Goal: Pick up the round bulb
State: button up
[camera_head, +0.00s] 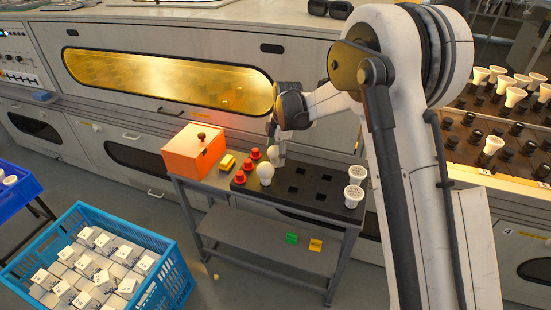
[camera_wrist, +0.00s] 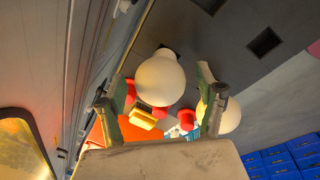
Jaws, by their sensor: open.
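A round white bulb (camera_wrist: 160,78) shows between the spread fingers of my gripper (camera_wrist: 161,92) in the wrist view. It stands at the black tray (camera_head: 318,203), and I cannot tell whether a finger touches it. A second rounded white bulb (camera_wrist: 222,116) is partly hidden behind the right finger. In the head view my gripper (camera_head: 277,152) points down over the tray's back left part, open. A rounded white bulb (camera_head: 265,173) stands just in front of it there; the other is hidden by the gripper.
Two reflector bulbs (camera_head: 354,196) (camera_head: 357,173) stand at the tray's right end. The oven front (camera_head: 170,80) rises behind. A blue crate (camera_head: 180,268) holds small boxes.

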jog(key=shift+f, duration=0.3)
jog(key=c, duration=1.3)
jog(key=shift+o, duration=0.2)
